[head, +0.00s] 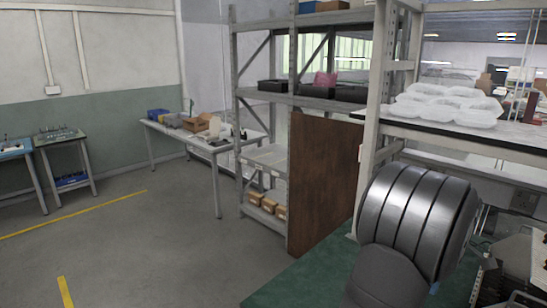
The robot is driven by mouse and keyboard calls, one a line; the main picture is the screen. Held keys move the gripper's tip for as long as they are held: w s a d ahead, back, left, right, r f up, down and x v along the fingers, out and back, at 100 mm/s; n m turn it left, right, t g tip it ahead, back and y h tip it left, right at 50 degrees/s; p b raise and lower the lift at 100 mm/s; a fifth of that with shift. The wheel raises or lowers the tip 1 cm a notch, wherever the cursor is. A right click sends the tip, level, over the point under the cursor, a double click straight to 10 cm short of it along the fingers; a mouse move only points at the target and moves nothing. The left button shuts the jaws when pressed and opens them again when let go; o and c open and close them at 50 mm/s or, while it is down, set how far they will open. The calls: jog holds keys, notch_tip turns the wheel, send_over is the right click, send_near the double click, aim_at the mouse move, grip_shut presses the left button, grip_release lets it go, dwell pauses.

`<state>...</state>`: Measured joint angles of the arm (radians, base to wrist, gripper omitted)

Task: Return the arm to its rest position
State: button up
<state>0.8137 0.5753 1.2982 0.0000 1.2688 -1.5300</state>
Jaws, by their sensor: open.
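A dark grey, ribbed part of my own arm (418,222) fills the lower right of the head view. It stands in front of the green surface and the shelf post. My gripper and its fingertips do not show in this view, so I cannot see what they are near.
A green surface (285,283) lies at the bottom, beside a brown panel (325,185). A grey shelf rack (262,97) holds dark bins. Clear plastic trays (447,103) sit on a shelf at right. Dark equipment (515,262) stands at lower right. Open floor (150,250) is at left.

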notch_tip(320, 180, down, 19)
jog(key=m, duration=0.4)
jog(key=shift+r, duration=0.2)
jog(key=shift+f+m, duration=0.25)
jog(key=shift+m, duration=0.25)
jog(key=m, duration=1.2)
jog(key=shift+r+m, duration=0.1)
jog(key=shift+m, duration=2.2)
jog(key=shift+c, duration=0.2)
